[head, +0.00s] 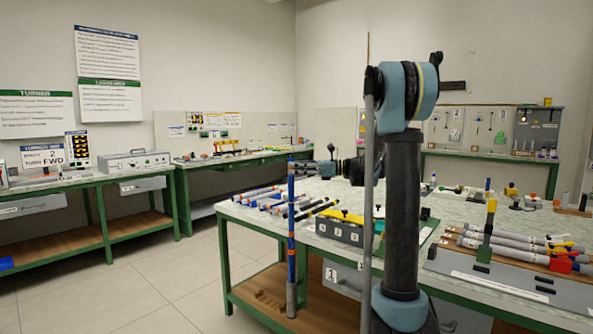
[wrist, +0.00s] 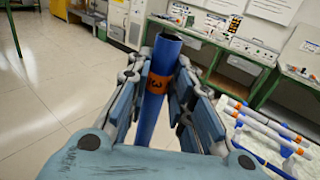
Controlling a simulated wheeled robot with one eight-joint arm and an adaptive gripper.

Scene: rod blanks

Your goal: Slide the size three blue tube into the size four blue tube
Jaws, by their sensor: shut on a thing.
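My gripper (head: 303,168) is shut on a blue tube (head: 291,225), which stands upright beside the table's left end in the head view. The tube is long, with orange bands and a grey lower end near the floor. In the wrist view the held tube (wrist: 166,52) is hollow with an open end, and its orange band carries a mark that looks like a 3. My gripper's fingers (wrist: 157,85) press on both sides near that band. More tubes, some blue (head: 262,192), lie on the table behind; I cannot read their sizes, so the size four tube cannot be told.
A grey numbered block (head: 340,231) with a yellow top stands on the green-legged table (head: 235,212). Grey rods (head: 510,243) lie at right. Green benches (head: 90,184) line the walls. The floor (head: 135,285) left of the table is clear.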

